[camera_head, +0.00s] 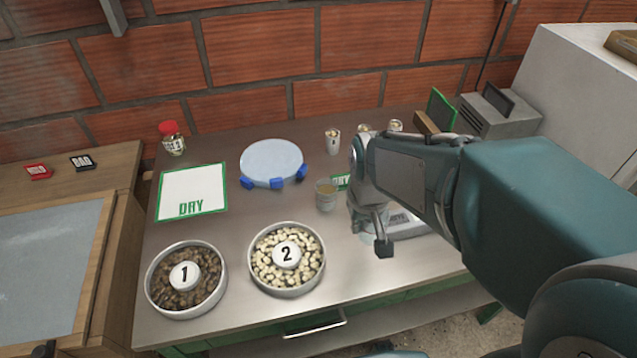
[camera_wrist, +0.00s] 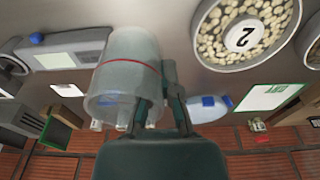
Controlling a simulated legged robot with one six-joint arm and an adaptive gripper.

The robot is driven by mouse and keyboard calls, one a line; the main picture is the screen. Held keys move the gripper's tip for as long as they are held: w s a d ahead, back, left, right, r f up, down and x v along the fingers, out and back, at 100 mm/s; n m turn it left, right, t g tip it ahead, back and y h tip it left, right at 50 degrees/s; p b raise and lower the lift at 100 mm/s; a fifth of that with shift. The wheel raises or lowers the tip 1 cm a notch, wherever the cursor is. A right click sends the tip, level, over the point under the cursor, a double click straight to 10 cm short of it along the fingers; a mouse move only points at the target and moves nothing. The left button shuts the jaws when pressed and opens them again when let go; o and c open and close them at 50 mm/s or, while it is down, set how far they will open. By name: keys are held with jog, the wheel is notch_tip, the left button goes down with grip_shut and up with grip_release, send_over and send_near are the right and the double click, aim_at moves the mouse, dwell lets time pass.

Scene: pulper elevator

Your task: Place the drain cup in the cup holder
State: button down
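A clear, translucent cup with a red line around it, likely the drain cup, fills the upper left-middle of the wrist view (camera_wrist: 125,72). My gripper (camera_wrist: 168,95) has one finger along the cup's right wall and the other showing through or inside its rim, so it appears to pinch the wall. In the head view my gripper (camera_head: 381,245) hangs over the right part of the metal table, with a faint cup outline beside it. I cannot make out a cup holder with certainty.
A grey device (camera_head: 405,225) lies under my arm. A clear cup (camera_head: 326,194) stands left of it. Bowls 1 (camera_head: 186,280) and 2 (camera_head: 287,260) stand at the front, and a blue-footed disc (camera_head: 272,162) and DRY sheet (camera_head: 192,192) behind. Small cups (camera_head: 333,141) stand at the back.

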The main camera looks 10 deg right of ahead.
jog(key=w+f, duration=0.2)
jog(key=w, duration=0.1)
jog(key=w+f, duration=0.3)
jog(key=w, duration=0.1)
jog(key=w+f, duration=0.3)
jog(key=w, duration=0.1)
jog(key=shift+d+f, duration=0.2)
jog(key=shift+w+f, duration=0.3)
jog(key=shift+f, duration=1.45)
jog(key=c, duration=0.8)
grip_release()
jog(key=shift+f, duration=0.1)
